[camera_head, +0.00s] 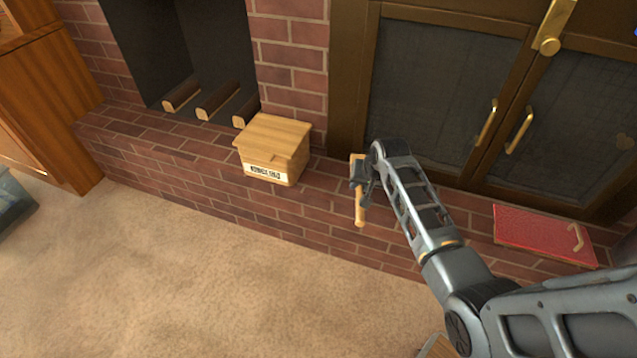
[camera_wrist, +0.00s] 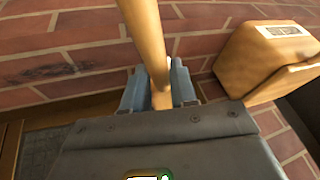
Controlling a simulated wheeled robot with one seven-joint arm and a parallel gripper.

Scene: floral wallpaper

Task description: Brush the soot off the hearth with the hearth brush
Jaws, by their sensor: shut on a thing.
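My gripper (camera_head: 361,178) is shut on the wooden handle of the hearth brush (camera_head: 360,213), over the brick hearth (camera_head: 205,178) in front of the dark glass doors. The handle's free end points toward the carpet. In the wrist view, the handle (camera_wrist: 146,35) runs between the two jaws of my gripper (camera_wrist: 158,88); the bristles are hidden there. A dark, smeared soot patch (camera_wrist: 48,74) marks the bricks left of the gripper in that view. I cannot make out the soot in the head view. Whether the brush touches the bricks is not clear.
A wooden box (camera_head: 272,150) with a slanted lid and a label stands on the hearth left of my gripper. A red board with a handle (camera_head: 540,236) lies to the right. Logs (camera_head: 218,100) sit in the left niche. Brass handles (camera_head: 487,122) project from the doors. The carpet (camera_head: 200,280) in front is clear.

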